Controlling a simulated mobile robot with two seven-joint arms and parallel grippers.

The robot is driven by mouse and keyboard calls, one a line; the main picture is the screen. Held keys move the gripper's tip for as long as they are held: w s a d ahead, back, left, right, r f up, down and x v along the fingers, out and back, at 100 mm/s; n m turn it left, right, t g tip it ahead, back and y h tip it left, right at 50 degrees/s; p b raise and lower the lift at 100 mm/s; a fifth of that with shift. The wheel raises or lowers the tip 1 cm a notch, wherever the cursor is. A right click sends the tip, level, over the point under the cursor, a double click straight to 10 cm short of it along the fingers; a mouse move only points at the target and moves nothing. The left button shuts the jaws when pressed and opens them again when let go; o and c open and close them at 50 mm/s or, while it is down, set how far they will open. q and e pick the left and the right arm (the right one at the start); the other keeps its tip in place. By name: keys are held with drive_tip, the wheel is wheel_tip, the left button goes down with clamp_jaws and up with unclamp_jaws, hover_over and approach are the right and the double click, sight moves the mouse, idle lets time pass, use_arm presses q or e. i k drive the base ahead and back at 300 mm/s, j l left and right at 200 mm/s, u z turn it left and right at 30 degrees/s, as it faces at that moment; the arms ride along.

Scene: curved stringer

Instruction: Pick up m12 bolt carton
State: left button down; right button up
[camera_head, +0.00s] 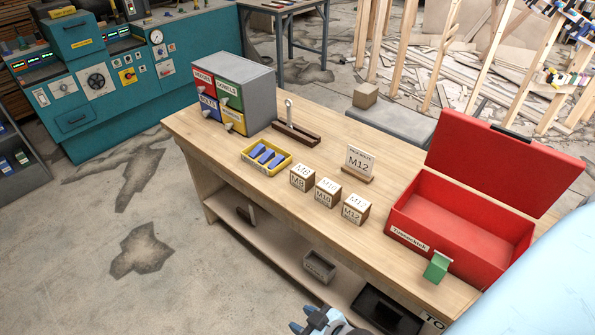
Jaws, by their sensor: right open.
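The M12 bolt carton (352,211) is a small brown box with a white labelled top. It stands on the wooden workbench (230,160), at the right end of a row of similar cartons. The M10 carton (327,194) is in the middle and the M8 carton (303,178) is at the left. A sign reading M12 (358,162) stands on a wooden base behind them. My right gripper (304,319) shows only in part at the bottom edge, with blue fingertips. It is open, in front of the bench and apart from the cartons. My left gripper is out of view.
An open red box (410,212) with a raised lid is right of the cartons, with a green item (437,267) at its front. A yellow tray (247,158) with blue pieces and a coloured drawer cabinet (262,95) stand to the left. A lower shelf (262,232) runs underneath.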

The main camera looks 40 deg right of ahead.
sight(356, 209)
drive_tip(key=i+j+z, duration=0.1)
drive_tip(key=i+z, duration=0.35)
drive_tip(key=i+j+z, duration=0.3)
drive_tip(key=i+z, duration=0.35)
drive_tip(key=z, duration=0.2)
drive_tip(key=i+l+z, duration=0.1)
drive_tip(key=z, duration=0.25)
drive_tip(key=i+z, duration=0.35)
drive_tip(key=k+j, duration=0.05)
drive_tip(key=k, duration=0.05)
